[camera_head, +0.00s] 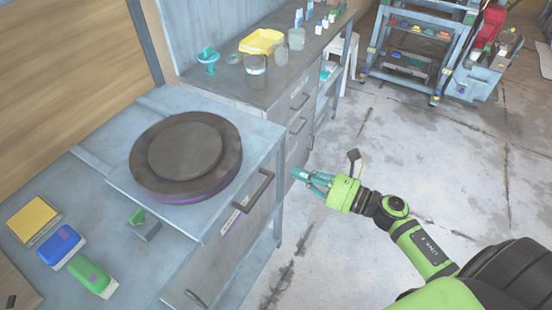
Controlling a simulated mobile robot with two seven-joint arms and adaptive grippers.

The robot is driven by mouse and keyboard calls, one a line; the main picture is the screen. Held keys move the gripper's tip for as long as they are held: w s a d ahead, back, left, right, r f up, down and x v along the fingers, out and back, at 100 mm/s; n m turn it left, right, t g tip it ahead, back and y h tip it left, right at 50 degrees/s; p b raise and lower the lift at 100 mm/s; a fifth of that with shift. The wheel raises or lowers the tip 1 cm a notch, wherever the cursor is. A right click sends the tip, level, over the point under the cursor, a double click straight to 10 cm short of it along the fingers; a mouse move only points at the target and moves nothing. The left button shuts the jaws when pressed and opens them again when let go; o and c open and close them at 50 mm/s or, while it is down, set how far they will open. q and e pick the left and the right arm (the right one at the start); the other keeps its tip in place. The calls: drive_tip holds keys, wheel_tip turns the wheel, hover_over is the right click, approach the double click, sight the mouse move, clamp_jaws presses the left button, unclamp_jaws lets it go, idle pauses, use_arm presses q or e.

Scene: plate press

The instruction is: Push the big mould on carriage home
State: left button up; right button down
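The big mould (168,188) is a thick, round, dark brown disc with a smaller raised disc on top and a purple band low on its side. It lies flat on the grey carriage (210,214), whose front face carries a dark bar handle (250,205) and a small label. My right gripper (300,177), with teal fingers, is to the right of the handle and apart from it, over the floor side of the bench. It seems empty, but its finger gap is not clear. My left gripper is not in view.
A yellow block (34,218), a blue block (60,245) and a green block (90,273) lie on the bench at lower left. A counter (250,88) behind holds a yellow tray (262,41) and cups. A blue-framed rack (375,45) stands far right. The floor between is open.

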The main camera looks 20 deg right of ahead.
sight(266, 160)
drive_tip(key=p+x, duration=0.2)
drive_tip(key=x, duration=0.4)
drive_tip(key=shift+r, duration=0.15)
drive_tip(key=shift+w+a, duration=0.35)
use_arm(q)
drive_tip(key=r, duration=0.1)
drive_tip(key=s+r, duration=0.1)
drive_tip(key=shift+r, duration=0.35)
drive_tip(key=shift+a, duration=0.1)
